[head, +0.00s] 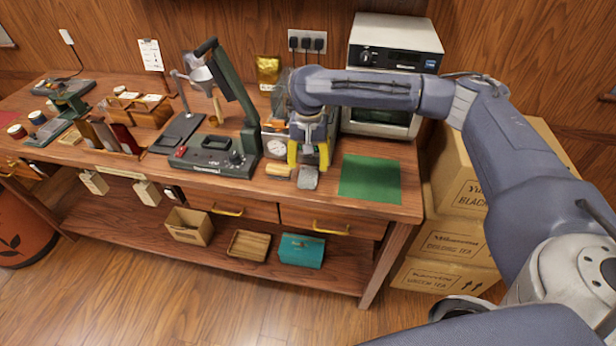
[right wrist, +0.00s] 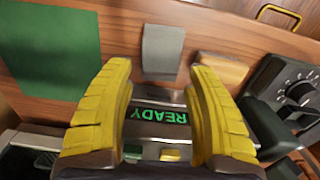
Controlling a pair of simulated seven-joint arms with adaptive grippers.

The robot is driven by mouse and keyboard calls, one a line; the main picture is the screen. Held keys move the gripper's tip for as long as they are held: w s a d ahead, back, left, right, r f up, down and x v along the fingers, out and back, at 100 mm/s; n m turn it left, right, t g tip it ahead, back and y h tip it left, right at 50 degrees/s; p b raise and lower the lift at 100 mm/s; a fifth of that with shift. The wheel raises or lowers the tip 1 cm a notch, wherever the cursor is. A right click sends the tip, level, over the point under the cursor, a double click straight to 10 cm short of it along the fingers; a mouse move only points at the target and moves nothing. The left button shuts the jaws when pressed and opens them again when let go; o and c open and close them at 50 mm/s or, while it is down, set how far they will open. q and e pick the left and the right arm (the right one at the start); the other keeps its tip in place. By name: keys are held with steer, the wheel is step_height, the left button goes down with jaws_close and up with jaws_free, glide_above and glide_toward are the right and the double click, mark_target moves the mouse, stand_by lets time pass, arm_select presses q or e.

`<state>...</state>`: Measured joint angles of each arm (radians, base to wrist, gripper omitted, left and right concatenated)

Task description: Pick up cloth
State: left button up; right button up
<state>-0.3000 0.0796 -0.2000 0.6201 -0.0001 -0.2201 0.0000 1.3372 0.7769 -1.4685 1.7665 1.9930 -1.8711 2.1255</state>
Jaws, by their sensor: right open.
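A small grey folded cloth (head: 308,178) lies near the front edge of the wooden workbench (head: 235,184). In the right wrist view the cloth (right wrist: 162,50) is a grey strip just beyond my fingertips. My right gripper (head: 308,162), with yellow fingers, points down at the cloth from the back side. In the right wrist view the right gripper (right wrist: 160,78) is open, with nothing held between its fingers. Whether the fingertips touch the cloth cannot be told. My left gripper is not in view.
A green mat (head: 370,178) lies right of the cloth, and a light wooden block (head: 279,170) lies left of it. A dark press (head: 213,155) stands further left. A device with a lit READY display (right wrist: 160,116) is under my fingers. A white oven (head: 395,60) stands behind.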

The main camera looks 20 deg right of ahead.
mark_target(308, 174)
steer(key=shift+s+a+f, duration=0.1)
steer(key=shift+s+f, duration=0.05)
steer(key=shift+f, duration=1.05)
steer(key=shift+s+f, duration=0.15)
steer(key=shift+f, duration=1.5)
steer(key=shift+w+r, duration=0.1)
steer(key=shift+w, duration=0.05)
steer(key=shift+r, duration=0.1)
steer(key=c, duration=0.6)
